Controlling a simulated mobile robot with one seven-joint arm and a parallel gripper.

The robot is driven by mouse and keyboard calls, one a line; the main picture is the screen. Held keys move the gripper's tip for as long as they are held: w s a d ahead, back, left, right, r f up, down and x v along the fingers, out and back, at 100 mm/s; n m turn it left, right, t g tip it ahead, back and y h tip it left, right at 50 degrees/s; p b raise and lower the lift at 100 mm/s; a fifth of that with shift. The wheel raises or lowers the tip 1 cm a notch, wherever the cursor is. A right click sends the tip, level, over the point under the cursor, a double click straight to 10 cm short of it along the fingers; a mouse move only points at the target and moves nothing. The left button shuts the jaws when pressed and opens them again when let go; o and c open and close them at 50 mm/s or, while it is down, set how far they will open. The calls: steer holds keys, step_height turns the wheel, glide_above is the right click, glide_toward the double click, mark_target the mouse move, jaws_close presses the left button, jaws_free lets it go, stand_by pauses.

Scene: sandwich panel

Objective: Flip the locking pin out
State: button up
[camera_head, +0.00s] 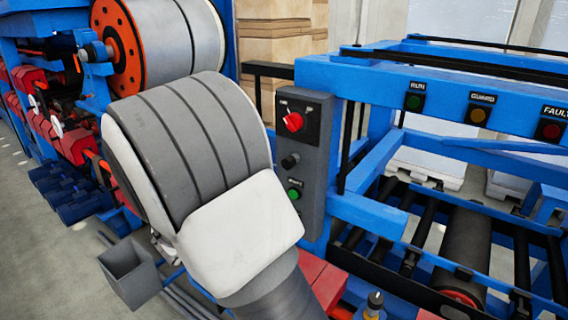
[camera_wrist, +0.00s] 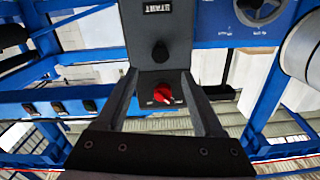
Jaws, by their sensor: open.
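A grey control box (camera_head: 312,145) on the blue frame carries a red rotary switch (camera_head: 293,122), a black knob (camera_head: 290,161) and a green button (camera_head: 294,193). I cannot tell for certain which part is the locking pin; the black knob is one candidate. In the wrist view the box appears upside down, with the black knob (camera_wrist: 160,52) above the red switch (camera_wrist: 162,92). My gripper (camera_wrist: 160,76) is open and empty. Its two dark fingers point toward the box, with the red switch framed between them. The gap to the box is unclear. My arm hides the gripper in the head view.
A small post with a dark tip (camera_head: 375,301) stands at the bottom edge. Blue frame beams with labelled lamps (camera_head: 477,113) and black rollers (camera_head: 465,240) lie to the right. A grey bin (camera_head: 130,270) and orange-rimmed reel (camera_head: 150,45) are on the left.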

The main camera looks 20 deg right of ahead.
mark_target(286, 164)
steer(key=p+x, duration=0.1)
steer(key=x, duration=0.8)
steer(key=shift+w+d, duration=0.15)
steer(key=shift+w, duration=0.05)
jaws_close()
stand_by(1.0)
